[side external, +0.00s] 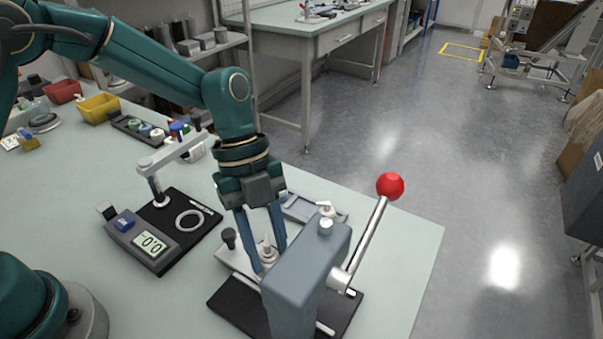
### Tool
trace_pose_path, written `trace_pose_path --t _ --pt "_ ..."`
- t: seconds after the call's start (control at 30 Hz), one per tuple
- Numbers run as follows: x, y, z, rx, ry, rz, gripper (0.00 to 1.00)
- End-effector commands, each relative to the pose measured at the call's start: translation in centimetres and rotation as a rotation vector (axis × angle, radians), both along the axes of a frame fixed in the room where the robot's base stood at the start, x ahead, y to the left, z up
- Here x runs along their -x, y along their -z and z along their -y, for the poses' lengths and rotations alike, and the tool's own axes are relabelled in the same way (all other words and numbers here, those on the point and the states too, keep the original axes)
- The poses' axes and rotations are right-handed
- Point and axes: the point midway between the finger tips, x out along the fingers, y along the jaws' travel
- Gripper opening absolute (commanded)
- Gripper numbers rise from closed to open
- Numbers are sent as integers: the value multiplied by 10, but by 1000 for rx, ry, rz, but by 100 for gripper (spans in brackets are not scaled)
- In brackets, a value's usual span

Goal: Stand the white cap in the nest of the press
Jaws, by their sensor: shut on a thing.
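The press (305,275) stands near the table's front edge, with a grey-blue head, a black base and a lever ending in a red ball. My gripper (267,258) points down just left of the press head, low over the press area. Its two blue fingers are closed around a small whitish piece (267,252), which looks like the white cap. The fingers and the press head partly cover it. The nest is hidden or cannot be told apart here, so I cannot tell whether the cap touches it.
A gauge stand with a digital display (151,245) and a metal ring (189,220) is to the left. A grey tray (300,207) lies behind the press. A dark rack (128,125) of coloured caps and a yellow bin (99,108) sit at the back left.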

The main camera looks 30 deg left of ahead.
Motion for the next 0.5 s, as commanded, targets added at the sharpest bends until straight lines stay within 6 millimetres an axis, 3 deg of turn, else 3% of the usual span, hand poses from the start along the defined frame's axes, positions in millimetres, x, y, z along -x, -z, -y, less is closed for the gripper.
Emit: trace_pose_path --t 0.5 --pt "0 5 0 0 0 -1 15"
